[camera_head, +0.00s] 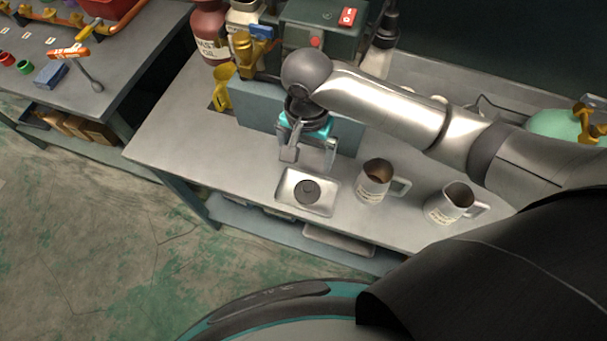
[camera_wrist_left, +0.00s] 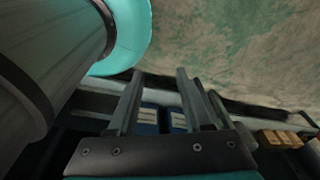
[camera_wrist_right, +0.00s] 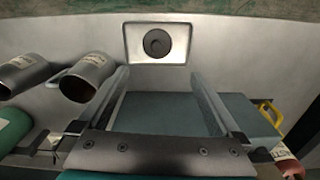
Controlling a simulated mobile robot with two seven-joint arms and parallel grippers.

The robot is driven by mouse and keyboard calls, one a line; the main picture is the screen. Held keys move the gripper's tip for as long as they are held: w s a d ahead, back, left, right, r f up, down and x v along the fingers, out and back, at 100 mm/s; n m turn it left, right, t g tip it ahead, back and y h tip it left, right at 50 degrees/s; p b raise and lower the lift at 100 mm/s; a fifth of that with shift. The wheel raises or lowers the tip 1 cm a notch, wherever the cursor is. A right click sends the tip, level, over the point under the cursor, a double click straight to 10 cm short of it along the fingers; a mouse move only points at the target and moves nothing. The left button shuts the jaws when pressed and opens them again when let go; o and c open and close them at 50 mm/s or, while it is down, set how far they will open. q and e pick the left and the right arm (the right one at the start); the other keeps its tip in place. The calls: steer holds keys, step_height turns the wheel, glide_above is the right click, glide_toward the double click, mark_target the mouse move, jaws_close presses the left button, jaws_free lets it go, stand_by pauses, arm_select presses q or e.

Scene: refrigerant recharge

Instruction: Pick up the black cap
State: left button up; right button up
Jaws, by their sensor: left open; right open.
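The black cap (camera_head: 308,191) lies flat in a small light metal tray (camera_head: 288,196) near the front edge of the workbench. In the right wrist view the cap (camera_wrist_right: 157,43) shows in the middle of the tray (camera_wrist_right: 132,55), beyond the fingertips. My right gripper (camera_head: 310,161) is open and empty. It is above the bench, behind the tray in the head view, and apart from the cap. My left gripper (camera_wrist_left: 160,75) is open and empty in the left wrist view, facing floor and a shelf area. The left gripper does not show in the head view.
Two metal jugs (camera_head: 373,182) (camera_head: 451,204) stand right of the tray. A grey-blue block (camera_head: 232,104) lies behind the right gripper. The bench's left front is clear.

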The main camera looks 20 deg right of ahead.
steer(key=b, duration=0.1)
glide_above(308, 187)
step_height(308, 187, down, 6)
steer(key=shift+a+r, duration=0.1)
steer(key=shift+a, duration=0.05)
step_height(308, 187, down, 2)
steer(key=shift+w+f+b, duration=0.1)
steer(key=shift+f+b, duration=0.1)
steer(key=shift+b, duration=0.25)
steer(key=shift+f, duration=0.9)
step_height(308, 187, down, 4)
steer(key=shift+r+b, duration=0.2)
steer(key=shift+b, duration=0.55)
steer(key=shift+f, duration=0.2)
arm_select(q)
steer(key=shift+g, duration=0.3)
steer(key=s+f, duration=0.3)
steer(key=f, duration=0.1)
steer(key=shift+s+a, duration=0.15)
steer(key=shift+s, duration=0.15)
arm_select(e)
steer(key=shift+c, duration=0.2)
arm_select(q)
steer(key=shift+s, duration=0.1)
arm_select(e)
steer(key=c, duration=1.1)
arm_select(q)
steer(key=shift+r, duration=0.1)
arm_select(e)
steer(key=shift+r, duration=0.15)
